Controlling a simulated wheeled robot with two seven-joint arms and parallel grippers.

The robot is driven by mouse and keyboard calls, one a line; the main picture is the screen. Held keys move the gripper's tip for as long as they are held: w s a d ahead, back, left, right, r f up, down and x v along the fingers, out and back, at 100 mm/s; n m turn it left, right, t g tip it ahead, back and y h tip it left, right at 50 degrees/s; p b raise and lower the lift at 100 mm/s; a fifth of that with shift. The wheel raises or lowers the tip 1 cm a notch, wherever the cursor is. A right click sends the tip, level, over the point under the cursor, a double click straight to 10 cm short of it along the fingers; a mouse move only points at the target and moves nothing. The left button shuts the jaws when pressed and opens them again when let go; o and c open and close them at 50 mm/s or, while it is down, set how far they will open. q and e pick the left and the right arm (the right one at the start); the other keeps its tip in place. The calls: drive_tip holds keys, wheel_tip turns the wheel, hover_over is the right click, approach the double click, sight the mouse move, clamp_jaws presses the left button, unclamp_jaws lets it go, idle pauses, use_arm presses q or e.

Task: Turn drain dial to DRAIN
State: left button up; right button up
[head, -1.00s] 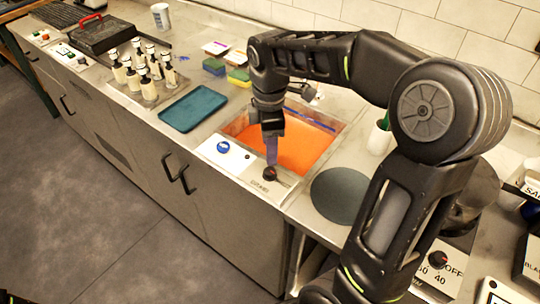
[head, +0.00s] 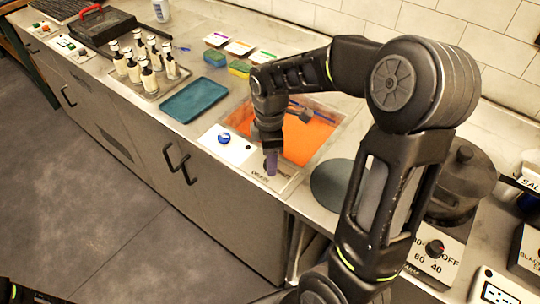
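The drain dial's metal plate (head: 287,181) lies on the counter at the front edge of the sink, with small dark lettering I cannot read surely. My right gripper (head: 271,167) points down over this plate, its purplish fingers where the black dial stood in view a second ago. The dial is hidden behind the fingers, so I cannot see its setting or whether the fingers grip it. The sink (head: 315,142) behind holds orange liquid. My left gripper is out of view.
A white panel with a blue knob (head: 223,138) sits just left of the plate. A teal tray (head: 194,99), sponges (head: 239,68) and a tray of pump bottles (head: 146,62) stand farther left. A dark round mat (head: 332,184) lies right of the plate.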

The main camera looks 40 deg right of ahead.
drive_tip(key=shift+c, duration=0.4)
clamp_jaws()
